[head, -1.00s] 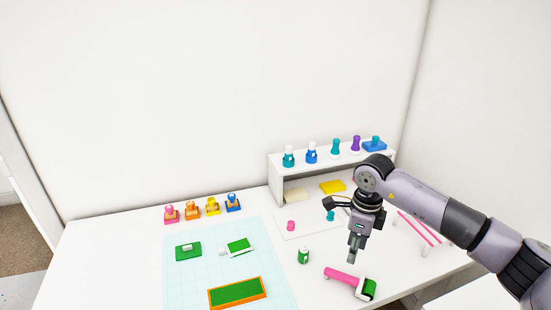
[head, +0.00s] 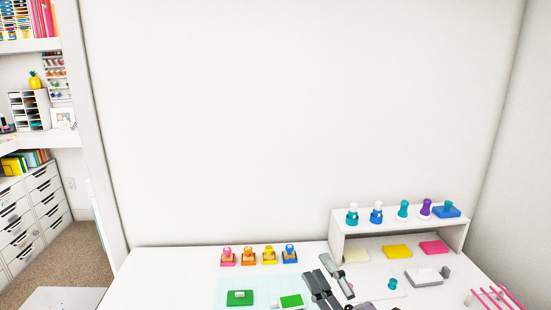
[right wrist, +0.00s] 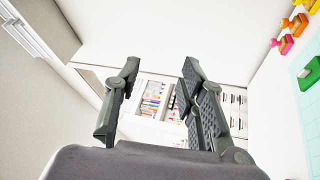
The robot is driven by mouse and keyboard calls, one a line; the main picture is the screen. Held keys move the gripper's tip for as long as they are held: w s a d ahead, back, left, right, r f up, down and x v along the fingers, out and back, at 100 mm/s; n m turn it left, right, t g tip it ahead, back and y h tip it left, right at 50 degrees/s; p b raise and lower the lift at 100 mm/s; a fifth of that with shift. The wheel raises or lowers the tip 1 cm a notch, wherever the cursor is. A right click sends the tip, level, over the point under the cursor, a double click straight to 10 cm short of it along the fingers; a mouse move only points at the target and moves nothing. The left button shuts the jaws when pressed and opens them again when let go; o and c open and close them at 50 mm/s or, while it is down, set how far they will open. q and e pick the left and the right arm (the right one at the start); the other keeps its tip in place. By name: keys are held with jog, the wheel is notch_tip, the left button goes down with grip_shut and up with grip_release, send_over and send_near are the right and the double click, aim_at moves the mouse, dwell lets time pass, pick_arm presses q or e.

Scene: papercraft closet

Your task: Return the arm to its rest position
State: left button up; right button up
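My right gripper (head: 320,270) shows at the bottom of the head view, in front of the desk's middle, with two dark grey fingers spread apart. In the right wrist view my right gripper (right wrist: 160,75) is open, with nothing between its fingers. The rest of the right arm is mostly below the head view's edge. My left gripper is in neither view.
The white desk (head: 160,280) carries several small stamps (head: 269,255) at the back left and a green block (head: 239,298) on a pale mat. A drawer unit (head: 45,205) stands left.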

jog(key=s+d+f+m+g+h, duration=0.4)
jog(key=d+f+m+h, duration=0.15)
jog(key=f+m, duration=0.3)
jog(key=s+d+f+m+g+h, duration=0.3)
jog(key=s+d+f+m+h, duration=0.3)
jog(key=f, duration=0.4)
jog(key=s+f+m+g+y, duration=0.15)
jog(key=s+f+g, duration=0.3)
jog(key=s, duration=0.45)
jog(key=s+f+m+g, duration=0.3)
jog(key=s+f+g, duration=0.15)
jog(key=s, duration=0.35)
notch_tip(320, 180, down, 25)
jog(key=s+d+f+g, duration=0.2)
jog(key=s+f, duration=1.6)
jog(key=shift+s+d+n, duration=0.15)
jog(key=shift+d+n, duration=0.25)
